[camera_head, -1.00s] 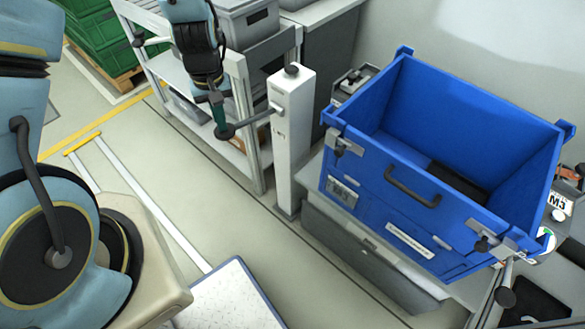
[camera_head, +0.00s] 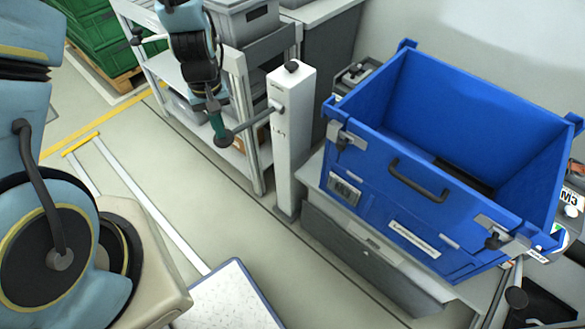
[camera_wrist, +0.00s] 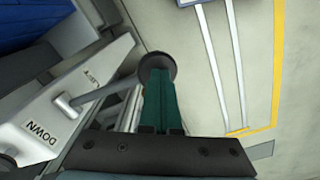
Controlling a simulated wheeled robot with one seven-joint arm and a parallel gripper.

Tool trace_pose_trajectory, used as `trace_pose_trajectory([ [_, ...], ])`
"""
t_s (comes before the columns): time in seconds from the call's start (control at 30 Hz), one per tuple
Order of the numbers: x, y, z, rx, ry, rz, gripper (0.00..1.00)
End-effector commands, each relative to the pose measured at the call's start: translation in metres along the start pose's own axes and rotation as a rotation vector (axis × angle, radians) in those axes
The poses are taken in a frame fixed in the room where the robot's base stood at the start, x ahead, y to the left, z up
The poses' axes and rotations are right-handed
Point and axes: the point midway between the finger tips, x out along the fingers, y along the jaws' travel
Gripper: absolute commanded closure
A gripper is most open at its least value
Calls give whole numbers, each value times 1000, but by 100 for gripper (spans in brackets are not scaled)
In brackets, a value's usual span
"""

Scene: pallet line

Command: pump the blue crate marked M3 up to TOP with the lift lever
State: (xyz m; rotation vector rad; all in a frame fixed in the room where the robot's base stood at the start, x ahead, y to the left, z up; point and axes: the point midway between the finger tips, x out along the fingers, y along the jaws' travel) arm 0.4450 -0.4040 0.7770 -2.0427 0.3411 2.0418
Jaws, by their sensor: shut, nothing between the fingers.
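The blue crate (camera_head: 375,200) sits on the lift at the right in the head view, with a marking plate (camera_head: 344,190) on its front. A white post (camera_head: 292,140) stands left of it and carries the lift lever (camera_head: 250,123), which slopes down to a dark round knob (camera_head: 222,139). My gripper (camera_head: 216,122) is shut and empty, its green fingertips over the knob and seemingly touching it. The wrist view shows the shut fingers (camera_wrist: 160,100) at the knob (camera_wrist: 157,67), and the post (camera_wrist: 60,115) with a DOWN label. No TOP mark is readable.
A card reading M3 (camera_head: 570,201) is at the right edge. A grey shelf rack (camera_head: 240,80) with bins stands behind my gripper. Green crates (camera_head: 100,42) are at the far left. Floor between my base and the post is clear.

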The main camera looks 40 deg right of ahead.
Motion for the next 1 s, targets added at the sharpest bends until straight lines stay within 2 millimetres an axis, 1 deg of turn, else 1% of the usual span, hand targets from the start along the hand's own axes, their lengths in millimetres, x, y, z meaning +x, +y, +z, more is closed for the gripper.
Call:
trace_pose_trajectory([
  [0.03, 5, -1, 0, 0, -1, 0, 100],
  [0.37, 5, -1, 1, 0, -1, 0, 100],
  [0.63, 21, -3, 2, 0, -1, 0, 100],
  [1.0, 23, -3, 2, 0, -2, -1, 100],
])
